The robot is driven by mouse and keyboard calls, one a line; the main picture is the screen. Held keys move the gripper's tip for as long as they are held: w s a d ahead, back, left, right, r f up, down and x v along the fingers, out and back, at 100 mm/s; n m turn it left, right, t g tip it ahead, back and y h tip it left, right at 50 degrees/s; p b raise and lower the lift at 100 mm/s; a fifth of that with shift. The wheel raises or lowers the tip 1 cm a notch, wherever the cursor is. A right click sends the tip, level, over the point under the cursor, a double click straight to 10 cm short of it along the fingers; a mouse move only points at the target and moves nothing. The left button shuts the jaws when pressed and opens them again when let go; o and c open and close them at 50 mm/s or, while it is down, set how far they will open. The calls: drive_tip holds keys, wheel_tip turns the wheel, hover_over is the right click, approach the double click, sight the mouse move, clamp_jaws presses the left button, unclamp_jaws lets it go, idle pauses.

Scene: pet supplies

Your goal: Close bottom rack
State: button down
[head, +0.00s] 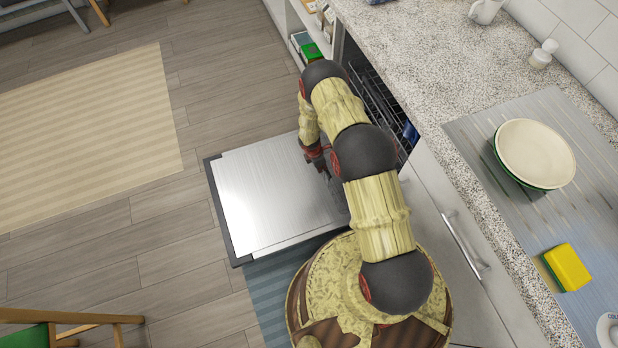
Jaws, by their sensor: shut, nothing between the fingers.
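The open dishwasher's steel door (265,190) lies folded down flat, left of the counter. Dark wire racking (372,98) shows inside the dishwasher opening, under the counter edge; I cannot tell which rack level this is. Something blue (409,133) sits at its right end. My gripper (324,170) is shut and empty, above the right part of the door near the opening. My own arm covers much of the opening and part of the door, so the bottom rack's position is not clear.
The speckled counter (430,70) runs along the right, with stacked plates (535,154), a yellow sponge (567,267) and a mug (486,10). A cabinet with a handle (462,245) is beside the dishwasher. Floor left of the door is clear; a chair (60,330) stands lower left.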

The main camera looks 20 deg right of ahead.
drive_tip(key=d, duration=1.9)
drive_tip(key=shift+f+b, duration=0.2)
drive_tip(key=shift+b, duration=0.15)
drive_tip(key=shift+a, duration=0.15)
